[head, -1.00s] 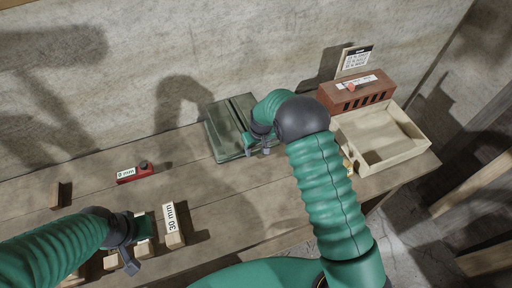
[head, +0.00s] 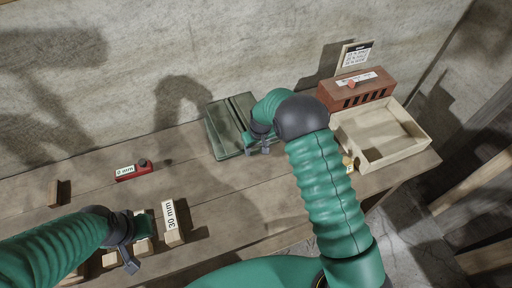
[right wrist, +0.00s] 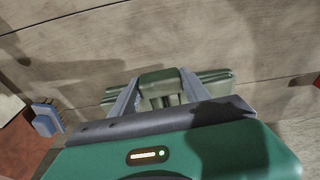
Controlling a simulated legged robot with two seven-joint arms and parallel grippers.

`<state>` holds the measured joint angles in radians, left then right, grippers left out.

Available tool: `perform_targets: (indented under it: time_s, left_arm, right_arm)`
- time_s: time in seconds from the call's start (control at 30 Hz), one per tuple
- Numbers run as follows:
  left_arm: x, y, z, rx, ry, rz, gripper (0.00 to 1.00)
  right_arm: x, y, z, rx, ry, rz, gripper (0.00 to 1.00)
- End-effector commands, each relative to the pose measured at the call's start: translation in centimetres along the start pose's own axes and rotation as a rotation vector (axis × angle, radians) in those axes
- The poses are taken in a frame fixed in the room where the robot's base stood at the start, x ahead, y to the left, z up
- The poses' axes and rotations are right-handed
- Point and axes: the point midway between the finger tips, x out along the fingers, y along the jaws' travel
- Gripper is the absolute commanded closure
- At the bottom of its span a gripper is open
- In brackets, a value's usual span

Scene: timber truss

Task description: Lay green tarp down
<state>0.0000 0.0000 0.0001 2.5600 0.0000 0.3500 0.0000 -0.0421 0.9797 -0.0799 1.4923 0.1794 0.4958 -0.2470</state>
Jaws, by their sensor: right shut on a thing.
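The green tarp (head: 222,130) is a folded, flat bundle at the back of the wooden bench, close to the wall. My right gripper (head: 256,144) is at its right-hand side and shut on it. In the right wrist view the two grey fingers grip a raised green fold (right wrist: 158,83), with more of the tarp spreading out on both sides beneath. Whether the tarp rests fully on the bench is hard to tell. My left gripper (head: 130,252) is low over small wooden blocks at the front left; its opening is hidden.
A block marked 30 mm (head: 173,223) and a red block marked 0 mm (head: 134,172) lie on the bench (head: 228,197). A small dark wooden block (head: 54,193) is at far left. A pale tray (head: 410,152) and a slotted red-brown box (head: 354,91) stand at right.

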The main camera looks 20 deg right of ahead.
Motion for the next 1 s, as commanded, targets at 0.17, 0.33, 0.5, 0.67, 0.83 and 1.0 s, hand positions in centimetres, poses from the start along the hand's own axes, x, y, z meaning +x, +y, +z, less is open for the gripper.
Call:
perform_targets:
  time_s: [0.17,0.33,0.5,0.67,0.83,1.0]
  left_arm:
    - [0.3,0.0,0.1,0.000,0.000,0.000,0.87]
    - [0.6,0.0,0.1,0.000,0.000,0.000,0.87]
    - [0.8,0.0,0.2,0.000,0.000,0.000,0.87]
    - [1.0,0.0,0.2,0.000,0.000,0.000,0.87]
    - [1.3,0.0,0.3,0.000,0.000,0.000,0.87]
    - [1.2,0.0,0.3,0.000,0.000,0.000,0.87]
  right_arm:
    - [0.4,0.0,-0.1,0.000,0.003,0.000,1.00]
    - [0.7,0.0,0.0,0.000,0.003,0.000,1.00]
    - [1.0,0.0,0.1,0.000,0.003,0.000,1.00]
    - [1.4,0.0,0.1,0.000,0.003,0.000,1.00]
    - [1.7,0.0,0.2,0.000,0.003,0.000,1.00]
    - [1.7,0.0,0.2,0.000,0.002,0.000,0.29]
